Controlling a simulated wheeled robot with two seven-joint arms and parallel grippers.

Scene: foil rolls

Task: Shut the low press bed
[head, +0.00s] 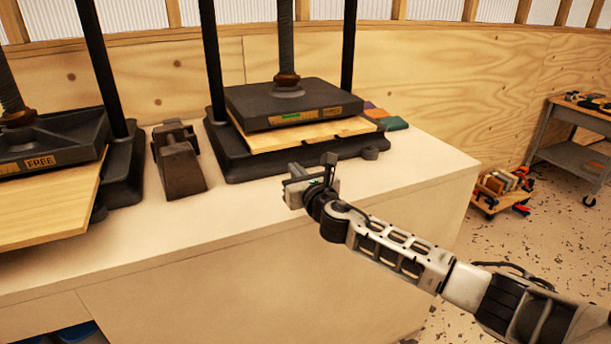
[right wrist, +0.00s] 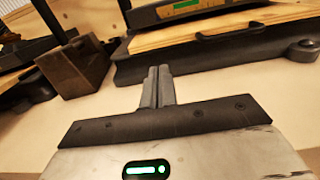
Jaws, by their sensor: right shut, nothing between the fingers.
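The right-hand press has a dark upper plate (head: 290,103) above a light wooden bed (head: 310,134) that sticks out a little at the front. The bed also shows in the right wrist view (right wrist: 185,38), with a dark handle (right wrist: 232,31) on its front edge. The left-hand press, labelled FREE, has a wooden bed (head: 45,210) that sticks out far towards me. Which bed the task calls low I cannot tell. My right gripper (head: 295,170) is shut and empty, in front of the right-hand press. Its fingertips (right wrist: 158,76) point at the press, apart from the bed. My left gripper is out of view.
A dark angular block (head: 178,165) stands between the presses. Coloured pieces (head: 385,117) lie at the right press's back right corner. The white bench top (head: 425,165) is clear to the right. A cart (head: 572,150) and a low dolly (head: 500,190) stand at the far right.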

